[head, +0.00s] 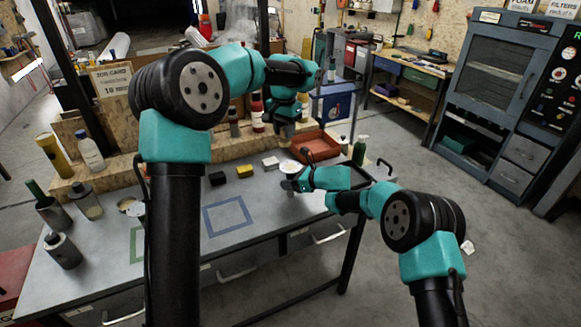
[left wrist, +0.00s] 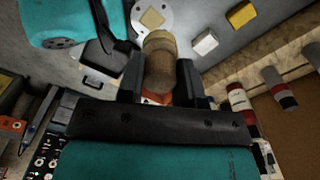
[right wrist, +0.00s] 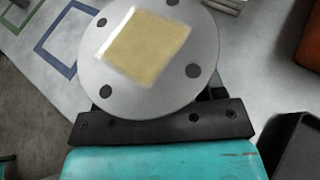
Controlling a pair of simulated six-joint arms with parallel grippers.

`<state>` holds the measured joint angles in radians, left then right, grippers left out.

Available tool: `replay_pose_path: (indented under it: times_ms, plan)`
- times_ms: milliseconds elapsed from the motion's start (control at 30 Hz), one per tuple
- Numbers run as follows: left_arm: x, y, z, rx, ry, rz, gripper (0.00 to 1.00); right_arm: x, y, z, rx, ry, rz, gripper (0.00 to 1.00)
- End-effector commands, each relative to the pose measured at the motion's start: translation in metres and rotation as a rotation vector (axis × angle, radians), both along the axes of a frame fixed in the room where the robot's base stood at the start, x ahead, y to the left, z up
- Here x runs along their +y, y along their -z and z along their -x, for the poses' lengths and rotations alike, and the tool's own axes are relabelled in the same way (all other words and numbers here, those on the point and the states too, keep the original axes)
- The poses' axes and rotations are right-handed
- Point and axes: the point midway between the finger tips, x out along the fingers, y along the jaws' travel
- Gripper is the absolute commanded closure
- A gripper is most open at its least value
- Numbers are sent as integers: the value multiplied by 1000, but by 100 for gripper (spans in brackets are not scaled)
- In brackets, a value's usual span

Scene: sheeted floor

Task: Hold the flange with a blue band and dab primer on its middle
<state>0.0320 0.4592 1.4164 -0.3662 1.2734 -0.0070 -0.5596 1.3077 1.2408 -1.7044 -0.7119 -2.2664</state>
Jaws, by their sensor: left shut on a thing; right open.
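A round grey flange (right wrist: 150,85) with bolt holes and a pale yellow square on its middle fills much of the right wrist view. It also shows in the left wrist view (left wrist: 146,14) and the head view (head: 289,166). No blue band shows on its visible face. My right gripper (head: 291,184) is open at the flange, its fingers mostly hidden beneath it. My left gripper (left wrist: 158,85) is shut on a tan rounded cylinder (left wrist: 159,58), a dabber by its look. In the head view my left gripper (head: 286,128) is above and behind the flange.
Black (head: 217,179), yellow (head: 244,171) and white (head: 270,163) blocks stand in a row on the table. A blue square outline (head: 228,216) marks bare tabletop. Bottles and cups crowd the left end.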

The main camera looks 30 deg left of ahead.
Motion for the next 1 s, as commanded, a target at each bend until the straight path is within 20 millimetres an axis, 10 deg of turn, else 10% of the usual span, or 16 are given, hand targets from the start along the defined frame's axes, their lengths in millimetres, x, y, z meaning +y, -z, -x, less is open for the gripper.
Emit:
replay_pose_path:
  times_ms: [1000]
  plan:
    - [0,0,0,0,0,0,87,-110,-46,-6,0,0,-1,37]
